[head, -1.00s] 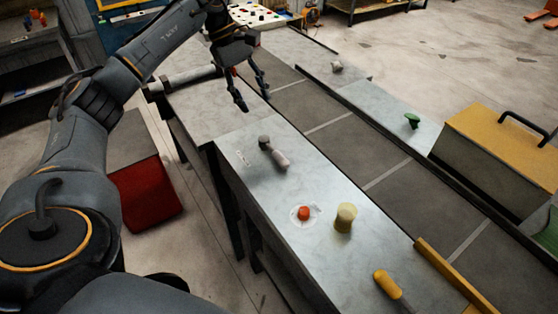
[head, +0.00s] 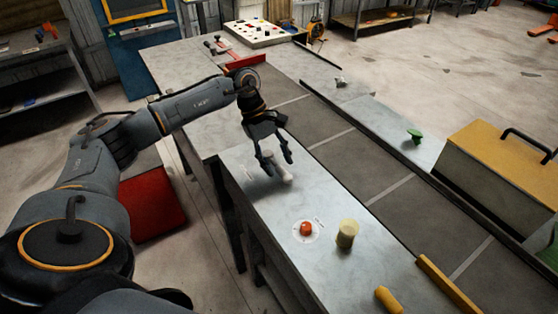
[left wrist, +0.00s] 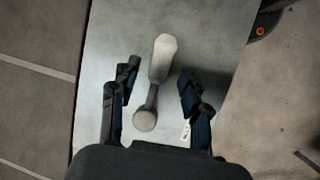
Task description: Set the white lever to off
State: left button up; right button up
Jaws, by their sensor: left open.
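The white lever (head: 286,177) is on the near metal bench, with its pale handle showing beyond my left gripper (head: 278,165). In the left wrist view the white lever (left wrist: 162,58) has a pale handle, a thin dark stem and a round grey base. My left gripper (left wrist: 159,82) is open there, with one finger on each side of the lever and a gap on both sides. In the head view the fingers hide the lever's base. A small label (left wrist: 186,131) lies beside the lever, partly hidden by a finger; its text is unreadable. My right gripper is not in view.
A red button (head: 306,228), a pale yellow knob (head: 347,233) and a yellow handle (head: 388,299) are nearer on the bench. A dark conveyor (head: 340,152) runs alongside. A green knob (head: 414,135) and a yellow-topped box (head: 500,135) stand across it.

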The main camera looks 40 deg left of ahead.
pick_arm(q)
jog(key=shift+x, duration=0.85)
jog(key=shift+c, duration=0.4)
grip_shut()
jog(key=shift+d, duration=0.1)
